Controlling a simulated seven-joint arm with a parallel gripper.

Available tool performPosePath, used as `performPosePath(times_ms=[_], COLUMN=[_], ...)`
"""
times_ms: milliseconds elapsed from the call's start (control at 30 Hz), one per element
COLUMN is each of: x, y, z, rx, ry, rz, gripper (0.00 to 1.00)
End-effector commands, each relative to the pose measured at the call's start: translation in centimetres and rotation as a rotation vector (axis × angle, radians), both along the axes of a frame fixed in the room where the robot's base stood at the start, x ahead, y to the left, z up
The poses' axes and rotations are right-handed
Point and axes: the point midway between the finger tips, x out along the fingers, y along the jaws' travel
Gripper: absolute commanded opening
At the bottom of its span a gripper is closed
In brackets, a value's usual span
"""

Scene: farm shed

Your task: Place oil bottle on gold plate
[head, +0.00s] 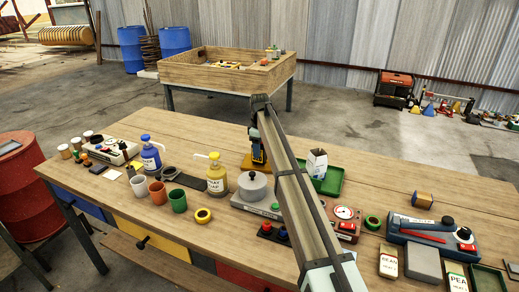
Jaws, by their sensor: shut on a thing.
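My gripper (256,136) is over the middle of the workbench, pointing down, with my arm reaching to it from the front. It is shut on a small dark bottle with yellow on it, which looks like the oil bottle (258,153). The bottle is upright and partly hidden by my gripper and arm. The gold plate (247,165) lies flat on the bench directly beneath the bottle. The bottle's base is at or just above the plate; I cannot tell if they touch. My arm hides the plate's right side.
A grey pot (252,187) on a scale and a yellow pump bottle (216,177) stand in front of the plate. A green tray (328,182) and a white carton (316,163) are to its right. Coloured cups (158,193) stand left. Bare bench (200,134) lies behind the plate.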

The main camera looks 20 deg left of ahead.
Motion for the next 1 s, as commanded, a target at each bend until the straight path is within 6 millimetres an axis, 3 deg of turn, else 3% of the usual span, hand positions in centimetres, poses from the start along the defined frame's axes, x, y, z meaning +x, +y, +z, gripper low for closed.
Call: performPosePath(times_ms=[133, 167, 400, 767, 1000], x=[0.0, 0.0, 0.0, 0.0, 0.1], y=[0.0, 0.0, 0.0, 0.0, 0.1], z=[-0.3, -0.3, -0.2, 0.3, 3.9], rx=[0.0, 0.0, 0.0, 0.0, 0.001], ry=[0.0, 0.0, 0.0, -0.001, -0.001], rz=[0.0, 0.0, 0.0, 0.0, 0.0], gripper=[0.13, 0.53, 0.76, 0.77, 0.77])
